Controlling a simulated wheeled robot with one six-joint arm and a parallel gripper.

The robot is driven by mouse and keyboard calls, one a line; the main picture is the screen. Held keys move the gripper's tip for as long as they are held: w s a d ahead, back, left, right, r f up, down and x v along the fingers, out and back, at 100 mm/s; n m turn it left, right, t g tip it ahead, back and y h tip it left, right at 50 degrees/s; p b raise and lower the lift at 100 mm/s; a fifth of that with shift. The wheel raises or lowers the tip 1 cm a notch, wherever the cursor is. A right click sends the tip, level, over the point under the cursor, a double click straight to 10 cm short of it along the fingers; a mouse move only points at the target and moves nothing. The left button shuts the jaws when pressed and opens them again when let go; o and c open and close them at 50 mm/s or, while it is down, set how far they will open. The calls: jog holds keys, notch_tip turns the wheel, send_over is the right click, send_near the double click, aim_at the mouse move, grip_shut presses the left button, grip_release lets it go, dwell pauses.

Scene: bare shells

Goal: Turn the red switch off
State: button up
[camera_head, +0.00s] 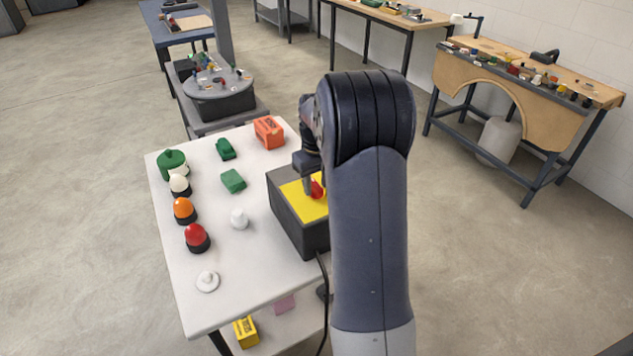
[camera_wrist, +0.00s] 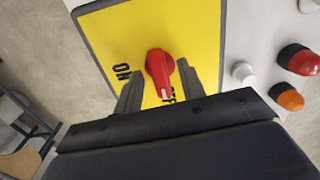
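The red switch (camera_wrist: 160,68) is a rotary knob on the yellow plate (camera_wrist: 110,35) of a dark box (camera_head: 288,218). It also shows in the head view (camera_head: 317,190), partly covered by my gripper. In the wrist view its white pointer line is at the lower end, toward a black label (camera_wrist: 169,96) that is mostly hidden. The "ON" label (camera_wrist: 123,72) lies to the knob's left. My gripper (camera_wrist: 158,78) is open, with one finger on each side of the knob. I cannot tell whether either finger touches it.
The white table (camera_head: 220,275) also holds red (camera_head: 196,236), orange (camera_head: 184,209) and white domes, green blocks (camera_head: 232,181) and an orange-red block (camera_head: 268,131). A black cable hangs from the box. Other workbenches stand behind, with open floor between.

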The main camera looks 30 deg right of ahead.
aim_at(317, 185)
notch_tip(317, 185, up, 11)
jog(key=shift+b, duration=0.3)
jog(key=shift+f, duration=0.15)
notch_tip(317, 185, down, 11)
jog(key=shift+f+p, duration=0.1)
jog(key=shift+p, duration=0.3)
jog(key=shift+m, duration=0.4)
jog(key=shift+r+m+b, duration=0.25)
jog(key=shift+m+b, duration=0.1)
jog(key=shift+m, duration=0.45)
